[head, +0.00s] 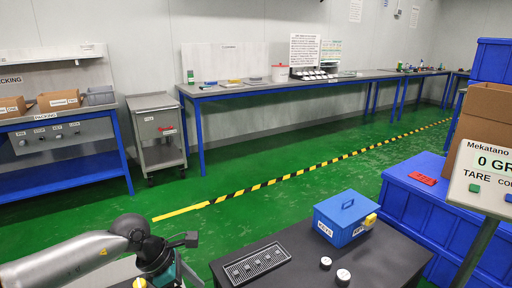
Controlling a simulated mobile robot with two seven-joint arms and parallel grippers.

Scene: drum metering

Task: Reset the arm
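My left arm comes in from the lower left, with grey links bending at a dark joint. Its end, with my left gripper (184,241), is beside the left edge of the dark table (310,240). A short dark piece sticks out to the right there, and a teal part shows below it. The fingers cannot be made out clearly, so I cannot tell whether they are open or shut. No held object is visible. My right arm and gripper are not in view.
On the dark table are a black slotted tray (251,265), a blue labelled box (345,218) with a yellow piece, and two small round weights (343,276). A display (487,180) reading 0 stands at right, by blue crates (425,205). Green floor lies beyond.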

